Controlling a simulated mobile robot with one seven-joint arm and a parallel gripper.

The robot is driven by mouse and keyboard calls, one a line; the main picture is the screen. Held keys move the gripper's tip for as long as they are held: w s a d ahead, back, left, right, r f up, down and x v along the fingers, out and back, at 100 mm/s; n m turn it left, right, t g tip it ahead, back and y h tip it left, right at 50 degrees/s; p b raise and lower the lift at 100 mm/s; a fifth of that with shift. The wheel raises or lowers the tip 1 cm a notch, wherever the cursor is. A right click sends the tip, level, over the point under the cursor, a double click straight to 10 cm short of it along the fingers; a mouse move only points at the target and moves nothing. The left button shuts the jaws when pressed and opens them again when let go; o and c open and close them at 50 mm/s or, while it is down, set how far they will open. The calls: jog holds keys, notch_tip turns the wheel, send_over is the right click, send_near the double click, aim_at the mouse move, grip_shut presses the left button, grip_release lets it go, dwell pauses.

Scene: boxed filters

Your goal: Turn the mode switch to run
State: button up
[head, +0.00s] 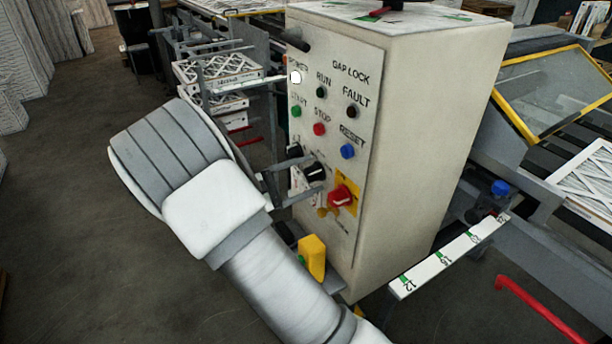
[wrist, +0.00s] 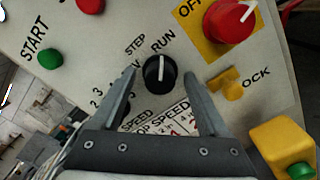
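The mode switch is a black round knob (wrist: 159,74) on the control box's front panel, with STEP and RUN lettered above it in the wrist view. A short white line on the knob points upward there, roughly toward RUN. It also shows in the head view (head: 315,171), partly behind a finger. My gripper (wrist: 160,77) is open, with one fingertip on either side of the knob and a visible gap on both sides. In the head view my gripper (head: 304,177) reaches in from the left, close to the panel. Whether it touches the panel I cannot tell.
A red knob on a yellow plate (head: 341,196) sits right of the switch, with a yellow lock part (wrist: 232,84) below it. Another black knob (head: 293,151) is near. Green START (wrist: 50,59), red STOP (head: 319,129) and blue RESET (head: 347,151) buttons are above. A yellow box (head: 312,257) sticks out below.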

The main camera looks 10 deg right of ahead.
jog(key=v, duration=1.7)
jog(key=shift+a, duration=0.2)
jog(key=shift+d+r, duration=0.1)
jog(key=s+d+r+m+g+y+p, duration=0.1)
jog(key=s+d+r+m+g+y, duration=0.25)
jog(key=d, duration=0.35)
jog(key=s+d+r+m+g+y+p, duration=0.1)
jog(key=s+d+r+m+g+y, duration=0.2)
jog(key=d, duration=0.4)
jog(key=s+d+r+m+t+y+p, duration=0.1)
jog(key=s+r+m+t+y, duration=0.2)
jog(key=s, duration=0.4)
jog(key=s+d+r+m+t+y+p, duration=0.1)
jog(key=s+r+m+t+y+p, duration=0.1)
jog(key=s+r+y, duration=0.4)
jog(key=shift+s+r+m+t+y, duration=0.25)
jog(key=shift+s+m+t+y, duration=0.2)
jog(key=shift+s+t+y, duration=0.55)
